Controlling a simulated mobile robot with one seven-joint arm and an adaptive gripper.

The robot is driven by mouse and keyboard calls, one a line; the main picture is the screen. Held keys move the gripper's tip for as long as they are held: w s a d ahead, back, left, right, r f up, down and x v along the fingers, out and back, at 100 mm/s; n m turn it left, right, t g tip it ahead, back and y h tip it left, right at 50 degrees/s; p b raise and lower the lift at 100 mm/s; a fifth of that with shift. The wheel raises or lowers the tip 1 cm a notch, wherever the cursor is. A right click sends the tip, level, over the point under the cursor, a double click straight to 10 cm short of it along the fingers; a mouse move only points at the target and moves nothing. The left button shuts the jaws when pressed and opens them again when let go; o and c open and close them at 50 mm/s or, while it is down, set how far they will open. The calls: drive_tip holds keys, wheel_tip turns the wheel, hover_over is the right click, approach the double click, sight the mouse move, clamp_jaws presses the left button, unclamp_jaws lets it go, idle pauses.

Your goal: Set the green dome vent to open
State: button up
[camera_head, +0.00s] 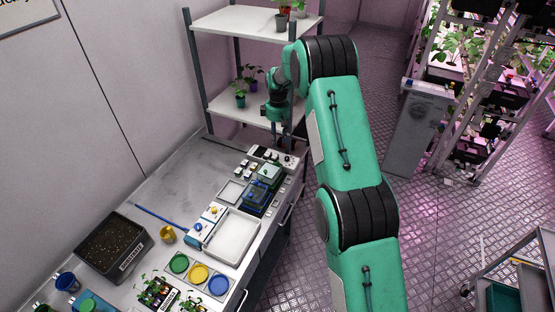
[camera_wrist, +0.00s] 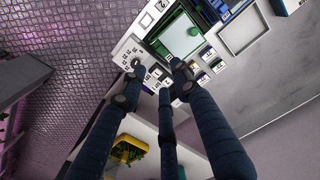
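The green dome (camera_head: 269,172) is a small pale-green, see-through box near the far right end of the bench. It stands beside a dark blue one (camera_head: 257,192). In the wrist view the green-framed dome (camera_wrist: 184,36) lies just beyond my fingertips. I cannot tell the setting of its vent. My gripper (camera_head: 284,133) is above the far end of the bench. Its dark fingers (camera_wrist: 157,68) are apart, with nothing held between them. They reach toward the white panel with small dials (camera_wrist: 130,52) next to the dome; I cannot tell whether they touch it.
A white tray (camera_head: 233,237), colored round lids (camera_head: 198,273) and a black soil tray (camera_head: 112,247) stand nearer on the bench. A white shelf rack (camera_head: 243,108) with potted plants rises close behind my gripper. The bare bench stretch (camera_head: 185,175) at left is clear.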

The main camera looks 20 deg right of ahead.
sight(278, 162)
drive_tip(key=shift+f, duration=0.25)
drive_tip(key=shift+f+p, duration=1.05)
drive_tip(key=shift+f, duration=5.75)
clamp_jaws()
